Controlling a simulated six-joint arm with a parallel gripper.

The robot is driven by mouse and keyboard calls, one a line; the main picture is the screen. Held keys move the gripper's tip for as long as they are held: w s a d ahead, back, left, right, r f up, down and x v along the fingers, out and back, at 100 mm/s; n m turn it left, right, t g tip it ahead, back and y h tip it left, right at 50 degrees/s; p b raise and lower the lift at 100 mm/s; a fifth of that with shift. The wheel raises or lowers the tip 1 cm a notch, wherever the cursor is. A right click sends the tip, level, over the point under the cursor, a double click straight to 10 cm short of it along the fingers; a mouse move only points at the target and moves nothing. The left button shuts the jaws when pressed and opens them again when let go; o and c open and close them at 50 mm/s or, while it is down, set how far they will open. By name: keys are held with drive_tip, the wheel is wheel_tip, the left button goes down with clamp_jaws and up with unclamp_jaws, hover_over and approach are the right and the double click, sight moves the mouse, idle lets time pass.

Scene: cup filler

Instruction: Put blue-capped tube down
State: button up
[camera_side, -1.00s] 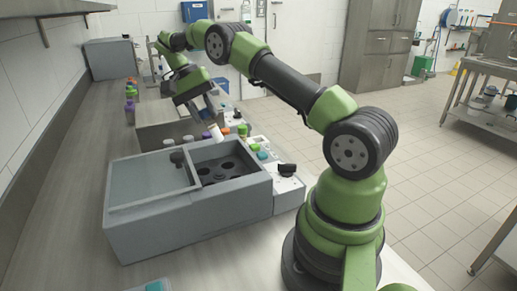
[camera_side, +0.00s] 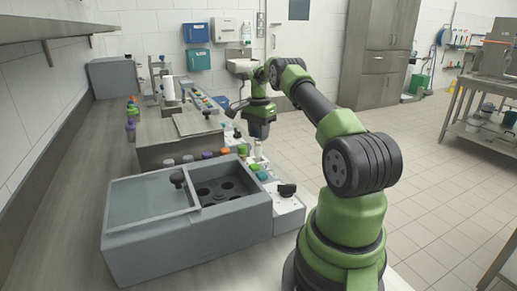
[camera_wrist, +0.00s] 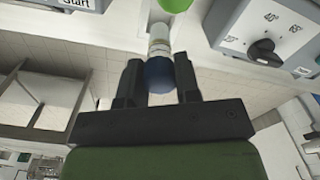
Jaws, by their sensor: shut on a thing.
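My gripper (camera_wrist: 158,92) is shut on the blue-capped tube. In the wrist view its two dark fingers stand on either side of the blue cap (camera_wrist: 159,76), and the pale tube body (camera_wrist: 159,42) extends toward the picture's top, beside a green round part. In the side view my gripper (camera_side: 258,138) points down over the row of controls behind the grey machine. The pale lower part of the blue-capped tube (camera_side: 258,150) shows below it; the cap is hidden there. I cannot tell whether the tube's bottom touches anything.
The grey machine (camera_side: 150,236) has an open well with dark round holes (camera_side: 220,191). A dial panel (camera_wrist: 267,35) shows in the wrist view. Open floor lies right.

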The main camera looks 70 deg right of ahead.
sight(259, 156)
drive_tip(key=shift+f, duration=2.15)
drive_tip(key=o, duration=0.9)
